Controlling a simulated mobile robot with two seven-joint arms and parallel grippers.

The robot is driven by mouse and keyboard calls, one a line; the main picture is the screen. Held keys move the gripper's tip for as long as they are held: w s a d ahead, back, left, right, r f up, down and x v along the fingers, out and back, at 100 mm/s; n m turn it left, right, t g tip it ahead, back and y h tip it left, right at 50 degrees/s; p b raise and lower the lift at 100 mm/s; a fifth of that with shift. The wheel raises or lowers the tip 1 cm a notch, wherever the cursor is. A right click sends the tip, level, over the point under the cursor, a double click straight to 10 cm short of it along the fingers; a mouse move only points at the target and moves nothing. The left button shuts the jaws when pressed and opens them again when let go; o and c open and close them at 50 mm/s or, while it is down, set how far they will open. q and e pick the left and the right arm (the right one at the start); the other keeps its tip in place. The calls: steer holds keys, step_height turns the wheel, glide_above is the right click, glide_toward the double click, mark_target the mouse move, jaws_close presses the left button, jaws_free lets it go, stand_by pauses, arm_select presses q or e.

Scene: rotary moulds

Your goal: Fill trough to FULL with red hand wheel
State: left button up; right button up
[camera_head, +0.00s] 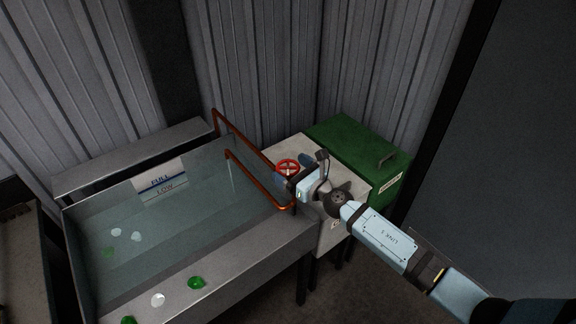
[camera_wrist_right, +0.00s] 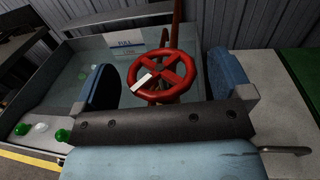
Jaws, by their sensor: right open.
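The red hand wheel (camera_head: 287,167) stands on a grey block beside the trough's right end. In the right wrist view the wheel (camera_wrist_right: 161,77) shows between the two fingers, with a pale mark on its left side. My right gripper (camera_head: 289,179) is open at the wheel; its fingers (camera_wrist_right: 172,82) stand to either side, and I cannot tell whether they touch it. The trough (camera_head: 180,262) is a metal tank with water in it. The exact water level is hard to tell. My left gripper is not in view.
Copper-red pipes (camera_head: 252,173) run over the trough's right end, close to the wheel. A green box with a handle (camera_head: 362,150) stands right of the grey block. Green and clear pieces (camera_head: 197,282) lie on the front ledge. Corrugated walls close off the back.

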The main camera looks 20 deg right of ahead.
steer(key=shift+x, duration=0.8)
steer(key=c, duration=0.9)
